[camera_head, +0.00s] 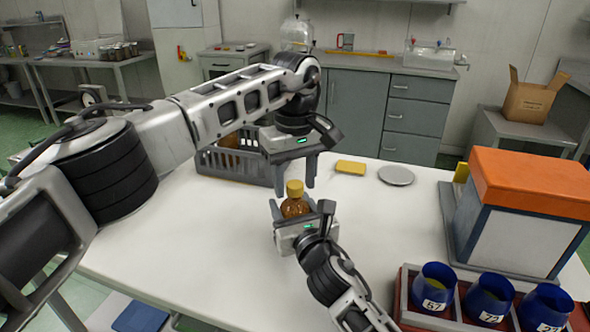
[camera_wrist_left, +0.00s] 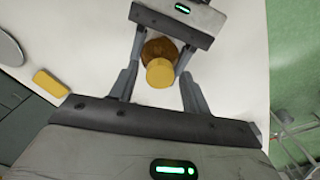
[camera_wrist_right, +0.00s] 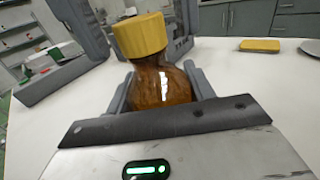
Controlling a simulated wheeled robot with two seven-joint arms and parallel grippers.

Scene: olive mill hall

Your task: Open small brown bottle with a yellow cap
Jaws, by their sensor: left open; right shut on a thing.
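The small brown bottle (camera_head: 294,208) stands upright with its yellow cap (camera_head: 295,188) on top. My right gripper (camera_head: 293,212) is shut on the bottle's body from the near side; the right wrist view shows the brown glass (camera_wrist_right: 165,88) between its fingers and the yellow cap (camera_wrist_right: 140,36) clear above them. My left gripper (camera_head: 295,180) is open and points down above the bottle. In the left wrist view the cap (camera_wrist_left: 160,72) lies between the left fingers (camera_wrist_left: 158,90), apart from both. The bottle's base is hidden by the right gripper.
A grey crate (camera_head: 215,162) stands behind on the white table (camera_head: 180,255). A yellow sponge-like block (camera_head: 350,167) and a grey disc (camera_head: 396,175) lie at the back. An orange-topped box (camera_head: 510,225) and a tray with several numbered blue cups (camera_head: 436,285) occupy the right side.

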